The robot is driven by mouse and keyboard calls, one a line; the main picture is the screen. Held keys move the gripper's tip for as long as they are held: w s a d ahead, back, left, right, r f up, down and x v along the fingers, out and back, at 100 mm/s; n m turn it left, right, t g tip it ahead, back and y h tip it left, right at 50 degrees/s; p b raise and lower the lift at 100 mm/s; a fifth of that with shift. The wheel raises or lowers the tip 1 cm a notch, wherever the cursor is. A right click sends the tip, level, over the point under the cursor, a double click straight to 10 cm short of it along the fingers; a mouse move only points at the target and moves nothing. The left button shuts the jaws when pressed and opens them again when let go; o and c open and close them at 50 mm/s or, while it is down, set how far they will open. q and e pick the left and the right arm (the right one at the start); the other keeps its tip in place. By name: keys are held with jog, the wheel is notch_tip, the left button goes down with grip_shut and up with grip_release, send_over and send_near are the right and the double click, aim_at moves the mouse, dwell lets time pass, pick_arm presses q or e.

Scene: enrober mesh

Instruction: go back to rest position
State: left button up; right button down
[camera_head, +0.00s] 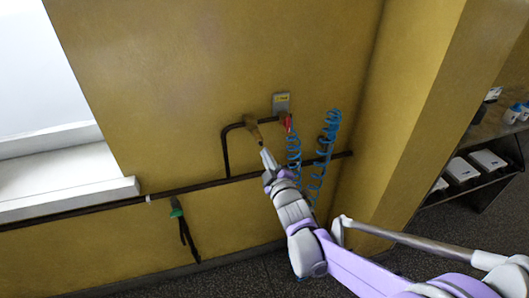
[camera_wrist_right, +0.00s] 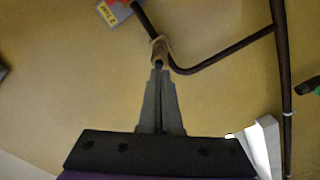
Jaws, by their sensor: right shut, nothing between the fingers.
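My right gripper (camera_head: 265,155) reaches in from the lower right in the head view, up to the yellow wall. Its fingers are together and empty; they also show in the right wrist view (camera_wrist_right: 158,75). Just beyond the fingertips is a tan, tapered piece (camera_head: 253,128) by the dark bent pipe (camera_head: 226,150). In the right wrist view the tan piece (camera_wrist_right: 159,50) appears right at the tips; I cannot tell whether they touch. My left gripper is in neither view.
A grey box (camera_head: 281,102) with a yellow label and red part sits on the wall. Blue coiled hoses (camera_head: 328,140) hang beside my right arm. A dark pipe (camera_head: 100,204) runs along the wall. A green-topped tool (camera_head: 176,208) hangs lower left. Shelves (camera_head: 487,190) stand right.

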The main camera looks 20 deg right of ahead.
jog(key=s+f+m+g+p, duration=0.1)
jog(key=s+f+m+g, duration=0.2)
jog(key=s, duration=0.8)
jog(key=s+f+m+g+p, duration=0.1)
jog(key=s+f+m+g, duration=0.2)
jog(key=s, duration=0.7)
jog(key=s+f+m+g+p, duration=0.1)
jog(key=s+f+m+g, duration=0.2)
jog(key=s+g, duration=0.3)
jog(key=s+m, duration=0.1)
jog(key=s, duration=0.4)
jog(key=shift+s+f+m+g+h+p, duration=0.15)
jog(key=shift+s+m+g+h+p, duration=0.15)
jog(key=shift+m+p, duration=0.1)
jog(key=shift+d, duration=0.15)
